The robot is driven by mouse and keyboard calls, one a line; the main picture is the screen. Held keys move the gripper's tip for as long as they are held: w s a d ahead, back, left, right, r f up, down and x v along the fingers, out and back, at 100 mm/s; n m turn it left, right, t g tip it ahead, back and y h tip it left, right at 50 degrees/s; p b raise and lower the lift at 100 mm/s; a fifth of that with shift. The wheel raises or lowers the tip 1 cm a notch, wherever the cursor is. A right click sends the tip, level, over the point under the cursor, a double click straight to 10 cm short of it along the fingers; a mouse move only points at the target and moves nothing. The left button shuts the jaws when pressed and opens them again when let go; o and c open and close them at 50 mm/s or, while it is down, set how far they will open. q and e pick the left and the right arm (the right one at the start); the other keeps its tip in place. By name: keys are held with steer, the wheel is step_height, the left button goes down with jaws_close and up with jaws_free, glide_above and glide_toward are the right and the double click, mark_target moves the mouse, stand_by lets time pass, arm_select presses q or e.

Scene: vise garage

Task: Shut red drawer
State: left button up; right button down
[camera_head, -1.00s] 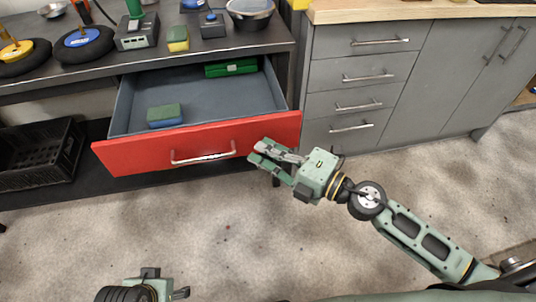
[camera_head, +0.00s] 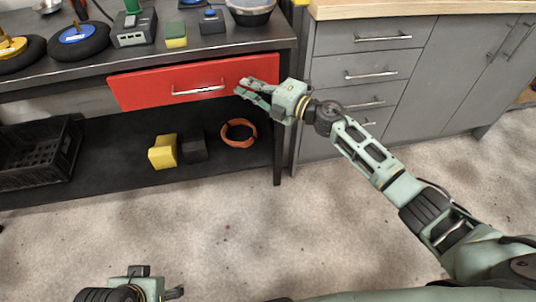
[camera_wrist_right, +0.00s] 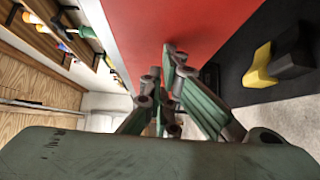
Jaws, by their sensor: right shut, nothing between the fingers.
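The red drawer front (camera_head: 150,86) is up under the workbench edge, and the drawer's inside is hidden. I cannot tell whether a small gap is left. Its silver handle (camera_head: 198,90) runs across the middle. My right gripper (camera_head: 242,90) is shut and empty, with its fingertips at the right part of the red front, right of the handle. In the right wrist view the fingers (camera_wrist_right: 172,62) lie against or very close to the red panel (camera_wrist_right: 190,25). My left gripper (camera_head: 160,284) is low at the left, away from the drawer, partly cut off.
The workbench top (camera_head: 95,75) carries a sponge (camera_head: 176,36), a bowl (camera_head: 250,12) and devices. The lower shelf holds a yellow block (camera_head: 162,152), an orange ring (camera_head: 239,133) and a black crate (camera_head: 38,150). Grey cabinets (camera_head: 350,75) stand right. The floor in front is clear.

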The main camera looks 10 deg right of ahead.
steer(key=shift+w, duration=1)
arm_select(q)
steer(key=shift+w+r, duration=0.15)
steer(key=shift+w, duration=0.1)
arm_select(e)
steer(key=shift+d+r, duration=0.1)
steer(key=shift+r, duration=0.05)
steer(key=shift+w+r, duration=0.1)
steer(key=shift+r, duration=0.05)
